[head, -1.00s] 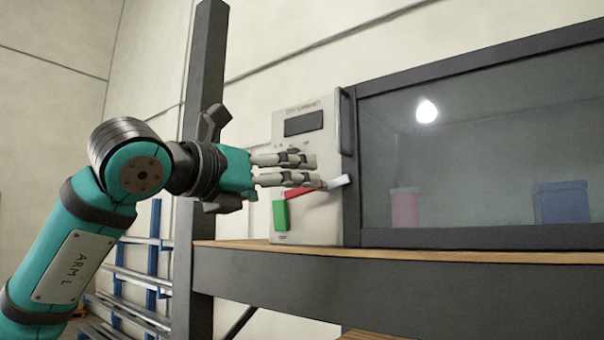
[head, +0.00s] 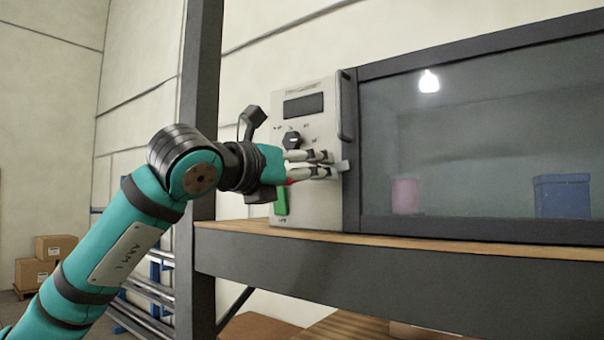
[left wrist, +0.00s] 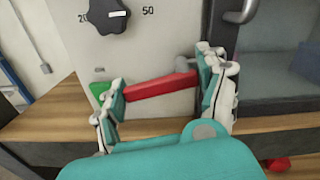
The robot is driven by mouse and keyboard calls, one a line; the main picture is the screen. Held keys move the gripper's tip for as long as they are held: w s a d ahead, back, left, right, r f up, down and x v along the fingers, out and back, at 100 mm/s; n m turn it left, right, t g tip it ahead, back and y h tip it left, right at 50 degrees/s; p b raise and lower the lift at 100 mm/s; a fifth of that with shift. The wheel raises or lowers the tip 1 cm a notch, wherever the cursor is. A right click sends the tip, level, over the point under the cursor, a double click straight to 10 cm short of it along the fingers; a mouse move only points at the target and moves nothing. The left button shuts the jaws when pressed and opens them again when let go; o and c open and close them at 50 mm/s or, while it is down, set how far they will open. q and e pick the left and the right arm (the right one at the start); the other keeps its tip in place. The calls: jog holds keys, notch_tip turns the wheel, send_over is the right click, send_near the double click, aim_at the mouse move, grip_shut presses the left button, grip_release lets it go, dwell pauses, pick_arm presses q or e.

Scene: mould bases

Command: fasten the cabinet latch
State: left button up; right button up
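The cabinet (head: 430,120) has a large glass door and a pale control panel on its left. The latch is a red lever (left wrist: 160,88) with a grey end (head: 343,166) close to the door frame; it slopes slightly up to the right in the left wrist view. My left gripper (head: 331,164) is in front of the panel, over the latch, hiding most of the red in the head view. In the left wrist view its fingers (left wrist: 164,68) are spread, with the lever showing between them. I cannot tell whether a finger touches it. My right gripper is not in view.
A dark knob (head: 292,140) sits just above the fingers, and a green part (head: 281,202) below left. A dark door handle (head: 346,105) is close on the right. The cabinet stands on a wooden-topped bench (head: 400,239); a dark post (head: 200,110) rises at left.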

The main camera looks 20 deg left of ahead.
pick_arm(q)
jog(key=c, duration=0.4)
jog(key=shift+m+b, duration=0.45)
jog(key=shift+m, duration=0.15)
jog(key=shift+r+m, duration=0.35)
jog(key=shift+m, duration=0.35)
jog(key=o, duration=1.1)
jog(key=shift+w, duration=0.15)
jog(key=v, duration=1.2)
